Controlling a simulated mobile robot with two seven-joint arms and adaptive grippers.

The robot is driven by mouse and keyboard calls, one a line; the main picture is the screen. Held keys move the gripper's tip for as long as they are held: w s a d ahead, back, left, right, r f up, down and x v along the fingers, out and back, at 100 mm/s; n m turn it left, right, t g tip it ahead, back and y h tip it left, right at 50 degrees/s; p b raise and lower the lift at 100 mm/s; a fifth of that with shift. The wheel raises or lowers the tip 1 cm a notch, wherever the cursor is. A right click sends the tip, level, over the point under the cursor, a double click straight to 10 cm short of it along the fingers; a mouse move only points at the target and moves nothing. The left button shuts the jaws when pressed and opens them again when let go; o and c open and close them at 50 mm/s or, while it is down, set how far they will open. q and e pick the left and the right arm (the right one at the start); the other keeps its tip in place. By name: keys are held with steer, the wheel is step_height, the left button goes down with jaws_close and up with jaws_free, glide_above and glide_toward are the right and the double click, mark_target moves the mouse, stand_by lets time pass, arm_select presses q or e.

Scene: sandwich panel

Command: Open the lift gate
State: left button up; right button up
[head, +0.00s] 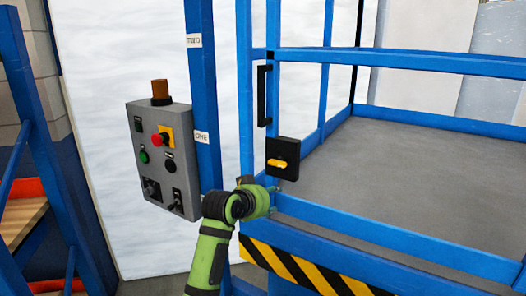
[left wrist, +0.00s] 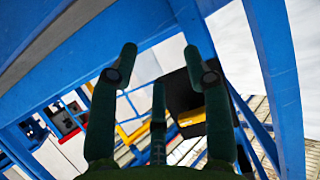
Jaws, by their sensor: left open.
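The blue lift gate (head: 259,140) stands at the middle of the head view, with a black vertical pull handle (head: 264,95) on its frame. Below the handle is a black latch box (head: 291,148) with a yellow handle (head: 283,163) lying roughly level. My left gripper (head: 275,190) is just below the latch box, mostly hidden behind my green wrist. In the left wrist view its fingers (left wrist: 160,62) are spread and empty. The black box (left wrist: 178,93) and a yellow piece (left wrist: 192,117) show beyond and between them. My right gripper is not in view.
A grey control box (head: 182,165) with a red button, a green button and an amber lamp hangs on a blue post (head: 204,80) left of the gate. A black-yellow striped edge (head: 290,268) runs below the grey platform floor (head: 420,170). Blue rails border the platform.

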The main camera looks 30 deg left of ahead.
mark_target(261, 90)
arm_select(q)
steer(key=a+r+t, duration=0.1)
steer(key=r, duration=0.8)
steer(key=s+a+r+t+p, duration=0.1)
steer(key=r+t, duration=0.1)
steer(key=r, duration=0.8)
steer(key=s+a+r+t, duration=0.1)
steer(key=a+r+t, duration=0.1)
steer(key=r, duration=0.7)
steer(key=shift+s+r, duration=0.15)
steer(key=w+p, duration=0.3)
steer(key=w, duration=0.2)
steer(key=shift+w+f, duration=0.2)
steer(key=shift+w, duration=0.4)
steer(key=shift+d, duration=0.1)
jaws_close()
